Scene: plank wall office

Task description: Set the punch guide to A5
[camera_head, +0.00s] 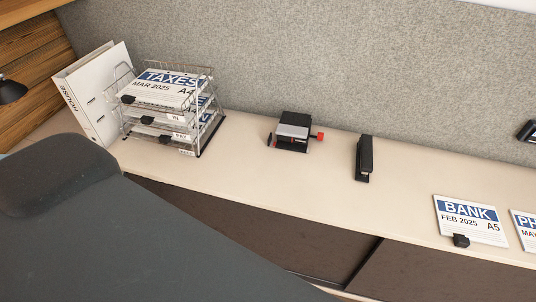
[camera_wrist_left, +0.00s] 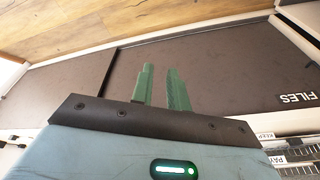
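The hole punch (camera_head: 294,132), black and grey with a red knob (camera_head: 320,136) on its right side, stands on the light desktop near the grey panel. Its guide setting is too small to read. My left gripper (camera_wrist_left: 160,85) shows in the left wrist view with its two green fingers a small gap apart and nothing between them. It hangs in front of the dark cabinet doors, away from the punch. Its fingers do not show in the head view, where a large dark part of my arm covers the lower left. My right gripper is not in view.
A wire tray rack (camera_head: 128,123) with papers and a white HOUSE binder (camera_head: 100,88) stand at left. A black stapler (camera_head: 364,158) stands right of the punch. A BANK A5 sheet (camera_head: 470,220) with a black clip lies at right. Desktop around the punch is clear.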

